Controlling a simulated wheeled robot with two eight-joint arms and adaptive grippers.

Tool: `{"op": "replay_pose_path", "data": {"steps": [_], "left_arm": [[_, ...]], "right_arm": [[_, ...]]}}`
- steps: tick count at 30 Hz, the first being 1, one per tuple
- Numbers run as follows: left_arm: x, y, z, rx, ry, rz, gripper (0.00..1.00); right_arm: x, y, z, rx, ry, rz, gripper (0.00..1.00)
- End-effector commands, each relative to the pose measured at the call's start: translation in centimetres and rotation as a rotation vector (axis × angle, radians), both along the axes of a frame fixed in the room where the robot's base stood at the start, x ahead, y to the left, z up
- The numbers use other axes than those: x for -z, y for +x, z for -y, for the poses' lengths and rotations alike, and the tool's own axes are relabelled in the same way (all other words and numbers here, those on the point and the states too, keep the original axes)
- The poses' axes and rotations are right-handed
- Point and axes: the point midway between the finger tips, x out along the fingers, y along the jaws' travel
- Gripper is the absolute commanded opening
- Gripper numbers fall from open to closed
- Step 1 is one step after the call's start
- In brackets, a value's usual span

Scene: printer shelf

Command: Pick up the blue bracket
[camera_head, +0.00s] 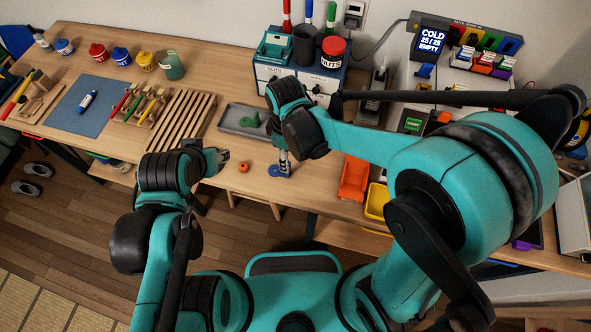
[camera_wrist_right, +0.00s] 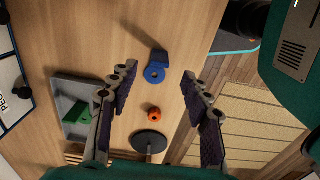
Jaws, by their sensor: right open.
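The blue bracket (camera_head: 275,171) lies on the wooden table near its front edge, partly hidden by my right gripper in the head view. In the right wrist view the bracket (camera_wrist_right: 158,70) shows a ring end and a raised block end. My right gripper (camera_head: 284,160) points down above it, and its open fingers (camera_wrist_right: 157,76) show on both sides of the bracket with nothing held. I cannot tell the exact height between them. My left gripper (camera_head: 218,158) is over the table to the left, and its jaw opening is not clear.
A small orange ring (camera_head: 243,167) lies left of the bracket. A grey tray (camera_head: 229,126) with a green part (camera_head: 250,121) stands behind. Orange (camera_head: 354,178) and yellow (camera_head: 377,201) bins are to the right. A dark round thing (camera_wrist_right: 149,141) shows in the wrist view.

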Motion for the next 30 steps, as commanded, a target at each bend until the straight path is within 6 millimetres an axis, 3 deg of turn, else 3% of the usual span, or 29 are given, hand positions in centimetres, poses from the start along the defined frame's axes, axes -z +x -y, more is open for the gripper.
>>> {"op": "replay_pose_path", "data": {"steps": [13,23,24,29,30], "left_arm": [[2.8,0.0,0.0,0.0,0.0,0.0,0.4],[3.0,0.0,0.0,0.0,0.0,0.0,0.4],[3.0,0.0,0.0,0.0,0.0,0.0,0.4],[3.0,0.0,0.0,0.0,0.0,0.0,0.4],[3.0,0.0,0.0,0.0,0.0,0.0,0.4]], "right_arm": [[6.4,0.1,-0.3,0.003,0.002,0.002,0.48],[7.2,0.0,-0.2,0.003,0.003,0.002,0.48],[7.2,0.0,-0.2,0.003,0.003,0.002,0.46],[7.2,0.1,-0.2,0.003,0.003,0.002,0.03],[7.2,0.1,-0.2,0.003,0.003,0.002,0.0]]}}
